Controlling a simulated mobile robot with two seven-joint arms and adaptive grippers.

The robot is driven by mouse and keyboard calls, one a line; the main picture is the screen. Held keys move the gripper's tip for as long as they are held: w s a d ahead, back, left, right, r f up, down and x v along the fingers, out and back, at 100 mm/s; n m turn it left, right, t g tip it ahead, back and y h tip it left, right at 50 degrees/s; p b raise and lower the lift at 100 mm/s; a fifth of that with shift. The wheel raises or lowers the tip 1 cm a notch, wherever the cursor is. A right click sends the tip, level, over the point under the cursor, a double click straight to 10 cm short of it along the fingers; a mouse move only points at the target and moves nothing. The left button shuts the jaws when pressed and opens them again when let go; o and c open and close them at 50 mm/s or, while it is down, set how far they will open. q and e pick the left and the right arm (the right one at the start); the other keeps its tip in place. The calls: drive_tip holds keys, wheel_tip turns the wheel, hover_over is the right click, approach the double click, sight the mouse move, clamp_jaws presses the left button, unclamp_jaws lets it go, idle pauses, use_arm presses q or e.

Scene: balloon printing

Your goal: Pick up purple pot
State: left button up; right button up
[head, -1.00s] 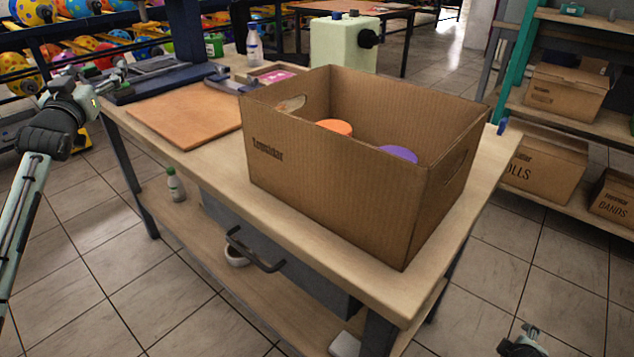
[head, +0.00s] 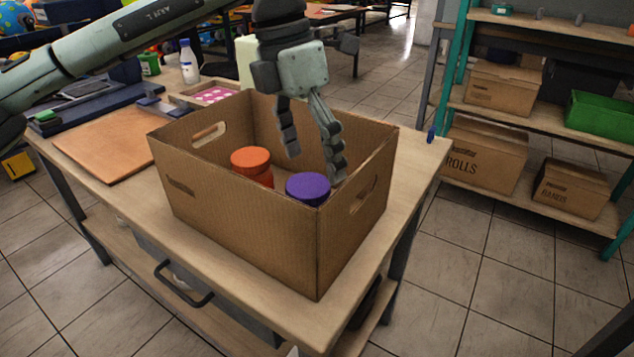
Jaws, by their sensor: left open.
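The purple pot (head: 308,188) stands inside the open cardboard box (head: 240,215), near its front right side. Only its lid and a little of its upper side show over the box wall. An orange pot (head: 251,163) stands to its left in the same box. My left gripper (head: 315,165) points down over the box, with its fingers spread and nothing between them. Its fingertips reach below the far rim, just above and behind the purple pot. I cannot tell whether they touch it. My right gripper is not clearly in view.
The box stands on a wooden workbench (head: 110,205). A brown board (head: 110,145), a white bottle (head: 189,62) and a tray of pink pieces (head: 212,95) lie behind and left. Shelves with cartons (head: 487,155) stand at right, across open floor.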

sight(308, 202)
use_arm(q)
drive_tip(key=shift+s+a+f+t+y, duration=0.3)
drive_tip(key=shift+s+a+f+y, duration=0.2)
drive_tip(key=shift+y, duration=0.6)
drive_tip(key=shift+m, duration=0.3)
drive_tip(key=f, duration=0.3)
drive_tip(key=f+p, duration=0.1)
drive_tip(key=f, duration=0.2)
drive_tip(key=shift+s+d+f, duration=0.15)
drive_tip(key=shift+d+f, duration=0.05)
drive_tip(key=shift+f, duration=0.55)
drive_tip(key=c, duration=1.4)
use_arm(e)
drive_tip(key=s+f+g, duration=0.1)
drive_tip(key=s+f, duration=0.3)
drive_tip(key=s, duration=0.1)
drive_tip(key=shift+m, duration=0.4)
